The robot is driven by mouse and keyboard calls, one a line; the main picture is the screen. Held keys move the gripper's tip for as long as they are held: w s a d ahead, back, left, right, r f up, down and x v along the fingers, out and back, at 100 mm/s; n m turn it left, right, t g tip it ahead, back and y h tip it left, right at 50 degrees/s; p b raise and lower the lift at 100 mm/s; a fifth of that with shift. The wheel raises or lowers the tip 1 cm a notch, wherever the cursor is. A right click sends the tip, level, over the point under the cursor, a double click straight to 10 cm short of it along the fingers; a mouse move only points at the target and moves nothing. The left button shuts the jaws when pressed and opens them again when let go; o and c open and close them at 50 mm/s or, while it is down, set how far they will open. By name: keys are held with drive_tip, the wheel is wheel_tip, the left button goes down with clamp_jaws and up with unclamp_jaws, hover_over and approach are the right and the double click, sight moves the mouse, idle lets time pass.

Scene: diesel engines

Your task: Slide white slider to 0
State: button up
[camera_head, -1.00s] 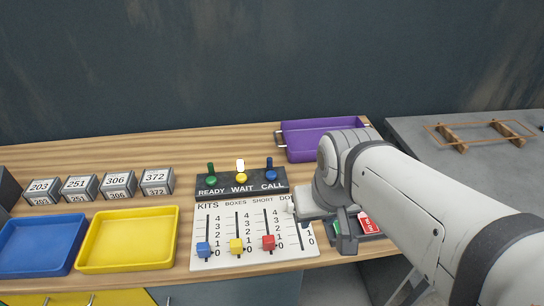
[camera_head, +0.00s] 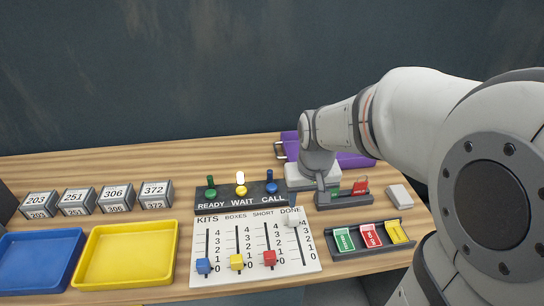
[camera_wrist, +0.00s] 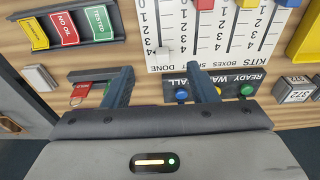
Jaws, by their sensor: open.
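The white slider (camera_head: 292,222) sits near the top of the DONE column, by the 4, on the white slider panel (camera_head: 215,280). In the wrist view the panel is upside down, and the white slider (camera_wrist: 162,50) shows pale against the DONE scale. My gripper (camera_head: 307,200) is open and empty, beyond the top right of the panel. In the wrist view its two fingers (camera_wrist: 159,69) point toward the DONE end, apart from the slider. The blue slider (camera_head: 204,266), yellow slider (camera_head: 237,262) and red slider (camera_head: 270,259) stand near 0.
A dark block with READY, WAIT and CALL buttons (camera_head: 241,201) stands behind the panel. A tag tray (camera_head: 370,249) lies to its right, with a grey block (camera_head: 399,196) behind. A yellow tray (camera_head: 170,283) is at left, a purple tray (camera_head: 357,160) behind my gripper.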

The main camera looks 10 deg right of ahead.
drive_tip(key=g, duration=0.2)
hover_over(294, 215)
drive_tip(key=f, duration=1.1)
drive_tip(key=shift+s+a+f+p, duration=0.1)
drive_tip(key=shift+s+f+p, duration=0.15)
drive_tip(key=shift+p, duration=0.05)
drive_tip(key=shift+w+f, duration=0.15)
drive_tip(key=shift+f, duration=0.15)
drive_tip(key=shift+f+p, duration=0.7)
drive_tip(key=shift+f, duration=3.2)
drive_tip(key=shift+c, duration=0.5)
clamp_jaws()
